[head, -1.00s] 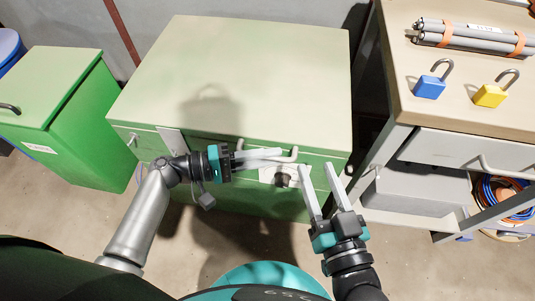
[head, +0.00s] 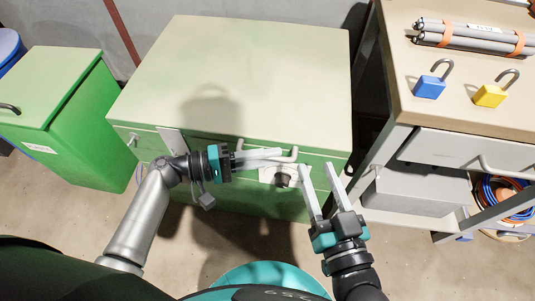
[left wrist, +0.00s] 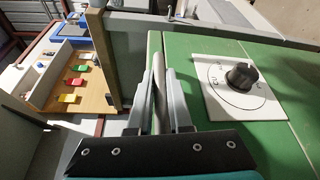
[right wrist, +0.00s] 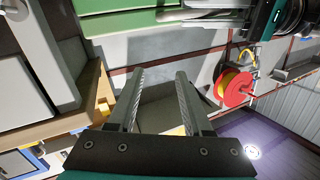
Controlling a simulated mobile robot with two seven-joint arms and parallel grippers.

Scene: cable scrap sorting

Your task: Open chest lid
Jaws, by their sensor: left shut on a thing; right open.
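The green chest (head: 268,202) stands in the middle of the head view, and its wide pale green lid (head: 240,75) lies flat and closed. A grey bar handle (head: 293,155) runs along the lid's front edge. My left gripper (head: 280,156) is shut on this handle; in the left wrist view the bar (left wrist: 158,85) lies between its fingers. My right gripper (head: 318,168) is open and empty in front of the chest's right front, apart from the handle. A white plate with a black dial knob (left wrist: 240,75) sits on the chest front below the handle.
A workbench (head: 470,95) stands close on the chest's right, with a blue padlock (head: 429,87), a yellow padlock (head: 490,95) and bundled grey tubes (head: 470,35). A green bin (head: 85,150) stands left. A wall is behind the chest. The space above the lid is clear.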

